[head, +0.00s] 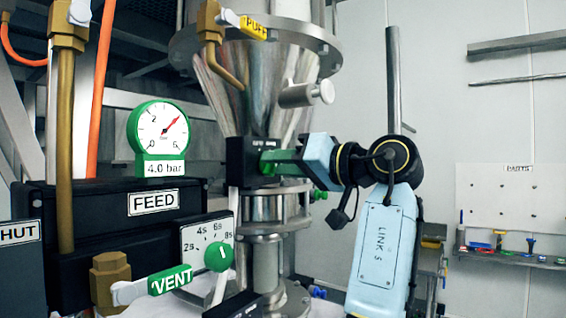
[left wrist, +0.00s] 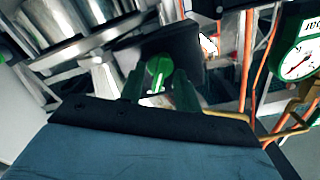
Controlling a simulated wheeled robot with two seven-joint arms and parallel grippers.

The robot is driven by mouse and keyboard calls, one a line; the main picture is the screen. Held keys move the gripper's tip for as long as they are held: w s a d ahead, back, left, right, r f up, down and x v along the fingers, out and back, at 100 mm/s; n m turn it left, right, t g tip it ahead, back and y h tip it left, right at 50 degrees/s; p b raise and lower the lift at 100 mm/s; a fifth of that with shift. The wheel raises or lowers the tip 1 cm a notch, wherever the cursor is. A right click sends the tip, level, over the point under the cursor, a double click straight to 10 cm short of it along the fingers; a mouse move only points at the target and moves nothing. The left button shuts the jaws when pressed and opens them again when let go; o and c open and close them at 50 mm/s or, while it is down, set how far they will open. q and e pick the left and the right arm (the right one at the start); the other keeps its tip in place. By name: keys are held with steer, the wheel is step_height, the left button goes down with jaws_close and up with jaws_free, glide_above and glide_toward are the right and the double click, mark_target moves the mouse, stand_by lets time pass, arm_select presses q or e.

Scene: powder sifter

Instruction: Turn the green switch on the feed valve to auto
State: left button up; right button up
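The feed valve's black box (head: 241,158) sits under the steel cone in the head view, with small lettering on top that I cannot read. My left gripper (head: 274,160) reaches it from the right, its green fingers at the box face. In the left wrist view a round green switch (left wrist: 159,68) shows on a dark housing. The fingers of my left gripper (left wrist: 158,92) are spread, with the switch seen between and just beyond the tips. I cannot tell whether they touch it. The switch's pointing direction is unclear. My right gripper is in neither view.
A green-rimmed gauge (head: 161,131) reading about 4 bar stands left, above the FEED box (head: 150,203). A green timer dial (head: 218,256), a VENT handle (head: 168,281) and a yellow PUFF handle (head: 253,27) surround the valve. Free room lies right of the arm, before the wall.

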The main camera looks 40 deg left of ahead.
arm_select(q)
steer(key=shift+c, duration=1.2)
jaws_close()
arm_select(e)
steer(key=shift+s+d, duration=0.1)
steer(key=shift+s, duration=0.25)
